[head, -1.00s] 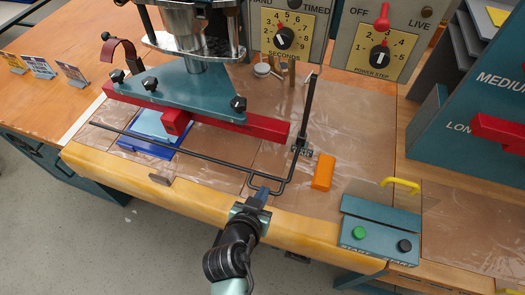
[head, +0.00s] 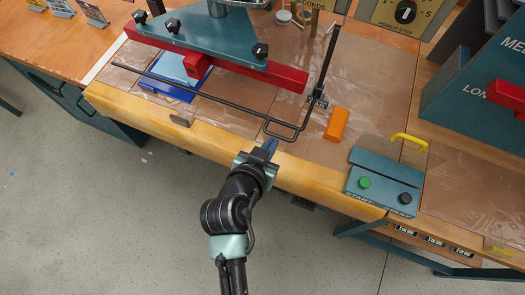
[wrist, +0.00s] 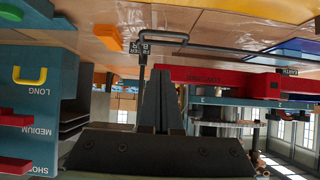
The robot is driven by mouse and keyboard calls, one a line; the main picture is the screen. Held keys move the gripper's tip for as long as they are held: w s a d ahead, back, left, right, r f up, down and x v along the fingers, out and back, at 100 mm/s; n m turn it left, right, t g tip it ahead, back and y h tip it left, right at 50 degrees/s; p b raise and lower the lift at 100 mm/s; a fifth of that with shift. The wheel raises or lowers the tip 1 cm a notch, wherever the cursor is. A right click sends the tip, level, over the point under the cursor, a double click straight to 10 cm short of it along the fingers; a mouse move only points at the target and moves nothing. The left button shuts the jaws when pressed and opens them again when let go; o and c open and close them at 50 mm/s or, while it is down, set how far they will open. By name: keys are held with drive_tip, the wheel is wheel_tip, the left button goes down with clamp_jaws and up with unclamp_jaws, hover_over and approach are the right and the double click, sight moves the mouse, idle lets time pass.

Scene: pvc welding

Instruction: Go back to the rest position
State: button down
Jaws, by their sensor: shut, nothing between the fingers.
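My gripper (head: 264,150) is shut and empty, just in front of the table's front edge in the head view. Its shut fingers (wrist: 160,100) stand upright in the wrist view, which shows the bench upside down. The black bar handle (head: 285,130) of the welding press lies just beyond the fingertips, apart from them as far as the head view shows. It also shows in the wrist view (wrist: 165,37).
The press has a red bar (head: 220,62) and a teal plate (head: 215,35). A blue tray (head: 178,92) lies under it. An orange block (head: 337,124) and a teal button box (head: 384,187) are to the right. The floor (head: 120,220) in front is clear.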

drive_tip(key=v, duration=0.5)
drive_tip(key=w+r+n+t+y, duration=0.1)
drive_tip(key=w+r+t, duration=0.4)
drive_tip(key=r, duration=0.9)
drive_tip(key=w+r+t+y, duration=0.1)
drive_tip(key=w+r+t, duration=0.2)
drive_tip(key=w+r, duration=0.7)
drive_tip(key=s+r+n+t, duration=0.1)
drive_tip(key=s+r+t, duration=0.2)
drive_tip(key=r, duration=0.8)
drive_tip(key=s+d+r+t+y, duration=0.1)
drive_tip(key=s+r+t, duration=0.2)
drive_tip(key=r, duration=0.9)
drive_tip(key=s+d+r+n+t, duration=0.1)
drive_tip(key=s+r+t, duration=0.2)
drive_tip(key=s+r, duration=0.4)
wheel_tip(320, 180, up, 5)
drive_tip(key=shift+s+f+n, duration=0.2)
drive_tip(key=shift+s+n, duration=0.1)
